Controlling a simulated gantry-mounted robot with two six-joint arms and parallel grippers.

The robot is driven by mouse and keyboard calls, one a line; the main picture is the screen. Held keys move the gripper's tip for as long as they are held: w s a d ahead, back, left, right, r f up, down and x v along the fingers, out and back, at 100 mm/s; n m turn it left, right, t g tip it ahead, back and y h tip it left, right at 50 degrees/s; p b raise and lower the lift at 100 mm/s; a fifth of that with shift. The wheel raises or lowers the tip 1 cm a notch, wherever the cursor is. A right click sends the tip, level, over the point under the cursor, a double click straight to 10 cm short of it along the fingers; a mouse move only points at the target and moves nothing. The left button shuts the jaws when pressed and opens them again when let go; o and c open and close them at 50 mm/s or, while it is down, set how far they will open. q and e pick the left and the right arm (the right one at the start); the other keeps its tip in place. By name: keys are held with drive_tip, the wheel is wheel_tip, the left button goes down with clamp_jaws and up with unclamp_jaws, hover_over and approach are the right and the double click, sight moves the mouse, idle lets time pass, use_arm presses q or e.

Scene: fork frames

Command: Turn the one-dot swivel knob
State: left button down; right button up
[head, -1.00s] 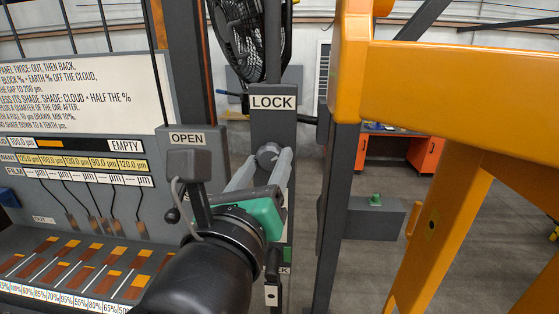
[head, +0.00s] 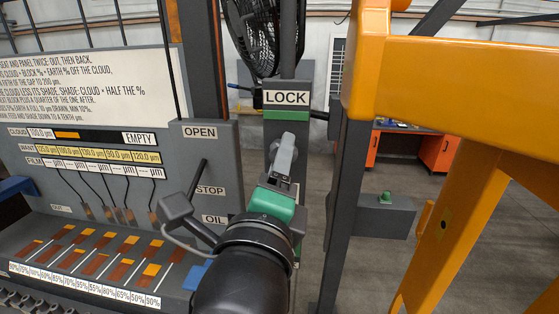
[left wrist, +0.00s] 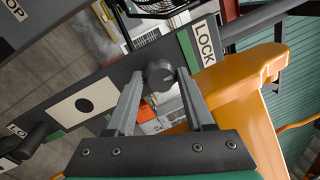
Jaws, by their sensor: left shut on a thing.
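My left gripper (head: 287,150) points at the dark post under the LOCK sign (head: 287,98) in the head view. In the left wrist view its two grey fingers are closed on a dark grey round knob (left wrist: 160,74), one finger on each side. A white plate with one black dot (left wrist: 83,104) is on the same dark panel, left of the fingers in the left wrist view. My right gripper is in neither view.
An OPEN/STOP/OIL panel (head: 222,160) with a black lever (head: 198,178) stands left of my gripper. A sloped tray of striped samples (head: 50,272) is lower left. An orange frame (head: 460,80) and a grey box with a green button (head: 385,214) are to the right.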

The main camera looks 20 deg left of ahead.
use_arm(q)
drive_tip(key=shift+n, duration=0.8)
drive_tip(key=shift+c, duration=1.4)
unclamp_jaws()
drive_tip(key=b+v, duration=0.3)
drive_tip(key=v, duration=0.8)
drive_tip(key=shift+s+d, duration=0.2)
drive_tip(key=shift+s, duration=0.05)
